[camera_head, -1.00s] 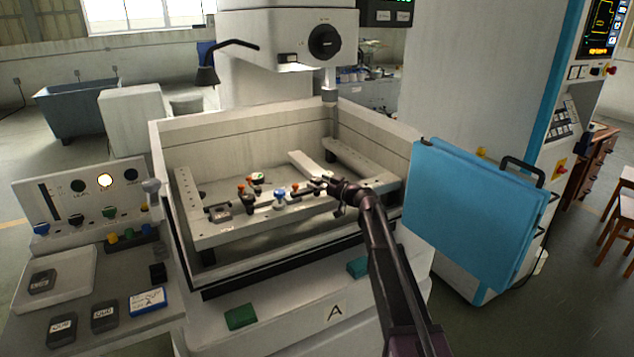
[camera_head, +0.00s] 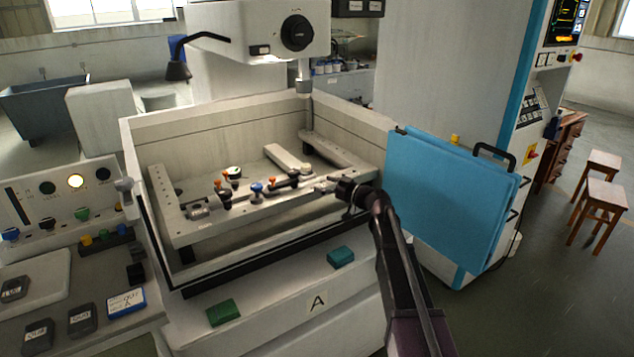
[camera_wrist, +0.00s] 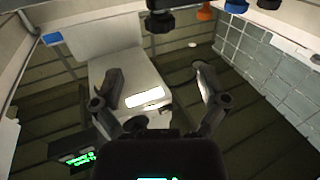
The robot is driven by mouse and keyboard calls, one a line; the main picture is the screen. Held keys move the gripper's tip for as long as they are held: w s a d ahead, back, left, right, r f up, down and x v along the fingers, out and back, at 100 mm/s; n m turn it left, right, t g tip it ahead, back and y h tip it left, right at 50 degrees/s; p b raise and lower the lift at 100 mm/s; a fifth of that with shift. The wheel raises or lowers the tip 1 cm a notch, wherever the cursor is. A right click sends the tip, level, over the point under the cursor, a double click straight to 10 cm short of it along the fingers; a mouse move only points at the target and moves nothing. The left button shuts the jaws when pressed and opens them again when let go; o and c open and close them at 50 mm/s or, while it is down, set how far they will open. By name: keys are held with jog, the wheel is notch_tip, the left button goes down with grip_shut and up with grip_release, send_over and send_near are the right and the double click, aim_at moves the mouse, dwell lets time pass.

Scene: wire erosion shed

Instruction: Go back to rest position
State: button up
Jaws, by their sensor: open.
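My gripper (camera_head: 326,184) is over the front right part of the white machine tank (camera_head: 240,115), at the end of my dark arm. In the wrist view my gripper (camera_wrist: 162,88) has its two fingers spread wide apart with nothing held between them. Below the fingers in that view is a pale block-like surface with a bright white patch. In the head view the fingertips are small and partly merge with the fixtures behind them.
A work frame (camera_head: 182,232) in the tank bears several clamps and coloured knobs, including a blue knob (camera_head: 256,190). A blue panel (camera_head: 445,195) stands right of my arm. A green block (camera_head: 222,312) and teal block (camera_head: 341,257) lie on the front ledge. A control panel (camera_head: 60,205) is at left.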

dwell(0.4)
jog(key=s+d+f+m+g+h+p, duration=0.25)
jog(key=s+f, duration=0.25)
jog(key=s, duration=0.4)
jog(key=s+d+f+m+g+h+p, duration=0.1)
jog(key=s+f+g+h, duration=0.3)
jog(key=s, duration=0.5)
jog(key=s+d+f+m+g+h+p, duration=0.2)
jog(key=s+d+m+h, duration=0.6)
jog(key=s+d, duration=0.5)
jog(key=s+f+g, duration=0.1)
jog(key=s, duration=0.3)
jog(key=shift+d+f+p, duration=0.25)
jog(key=shift+p, duration=0.05)
